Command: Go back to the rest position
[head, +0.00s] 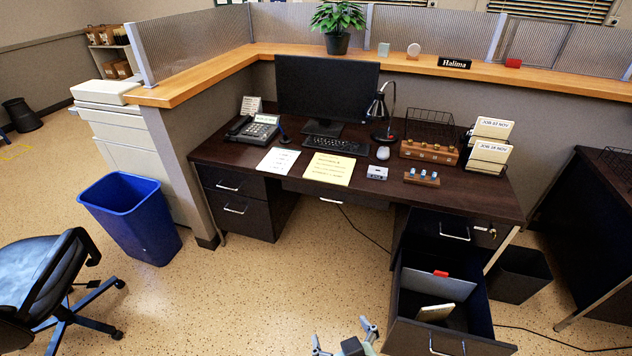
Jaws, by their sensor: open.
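My gripper (345,338) is at the bottom edge of the head view, partly cut off. Its two fingers are spread apart with nothing visible between them. It is over the floor, just left of the open lower desk drawer (400,331). Inside that drawer are a grey divider with a red tab (441,273) and a pale flat item (434,313). The gripper appears apart from the drawer. The rest of my arm is out of the picture.
The dark desk (240,165) holds a monitor (327,90), phone (252,128), lamp (383,112), papers and card holders. A blue bin (133,215) and office chair (45,285) stand left. A black bin (521,275) is right of the drawer. Floor between chair and drawer is clear.

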